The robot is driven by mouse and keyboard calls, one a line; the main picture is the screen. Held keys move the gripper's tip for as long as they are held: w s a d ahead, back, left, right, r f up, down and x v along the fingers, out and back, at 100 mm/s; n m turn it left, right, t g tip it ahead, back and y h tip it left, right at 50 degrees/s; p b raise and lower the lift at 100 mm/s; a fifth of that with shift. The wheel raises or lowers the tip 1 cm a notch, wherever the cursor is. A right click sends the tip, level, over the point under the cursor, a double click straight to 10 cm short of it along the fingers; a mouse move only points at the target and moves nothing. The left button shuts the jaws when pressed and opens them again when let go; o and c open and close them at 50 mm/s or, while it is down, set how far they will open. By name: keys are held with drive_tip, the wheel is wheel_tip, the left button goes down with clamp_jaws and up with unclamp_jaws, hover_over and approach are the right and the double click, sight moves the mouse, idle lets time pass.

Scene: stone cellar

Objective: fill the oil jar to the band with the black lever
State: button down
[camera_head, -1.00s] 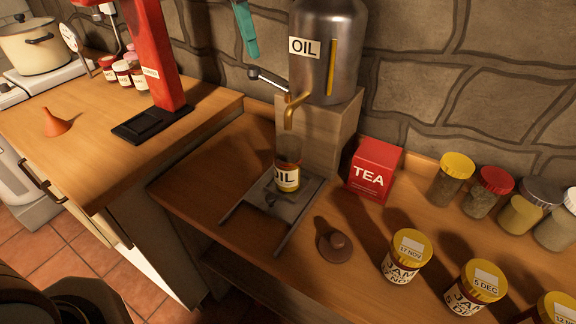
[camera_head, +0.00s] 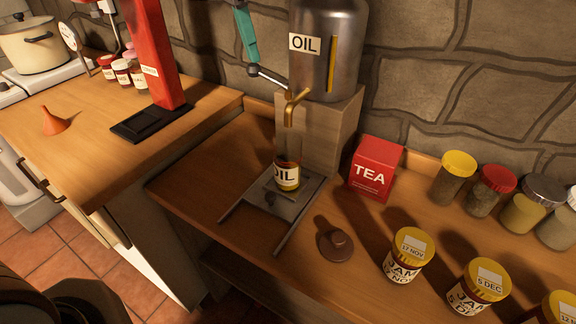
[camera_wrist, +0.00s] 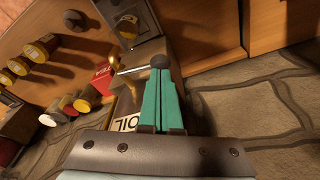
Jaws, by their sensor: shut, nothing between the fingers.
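The steel oil tank (camera_head: 345,45) stands on a wooden block, with a brass spout (camera_head: 289,112) at its front. The black lever knob (camera_head: 253,70) ends a thin metal rod to the spout's left. The glass oil jar (camera_head: 287,176), labelled OIL, stands upright under the spout on a grey metal stand (camera_head: 300,203). Its oil level and band are too small to tell apart; no stream shows. My teal gripper (camera_head: 250,58) is shut and empty, its tips at the knob. In the wrist view, the knob (camera_wrist: 160,62) sits right at the fingertips (camera_wrist: 160,75); contact is unclear.
A red tea box (camera_head: 374,168) stands right of the block. Spice jars (camera_head: 492,192) line the wall. A red stand (camera_head: 160,60) and orange funnel (camera_head: 54,121) are on the left counter.

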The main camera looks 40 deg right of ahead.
drive_tip(key=shift+f+b, duration=0.9)
drive_tip(key=shift+f, duration=0.5)
drive_tip(key=shift+r+p, duration=0.45)
drive_tip(key=shift+r, duration=0.1)
idle(5.1)
drive_tip(key=shift+r+p, duration=1.2)
drive_tip(key=shift+r, duration=0.25)
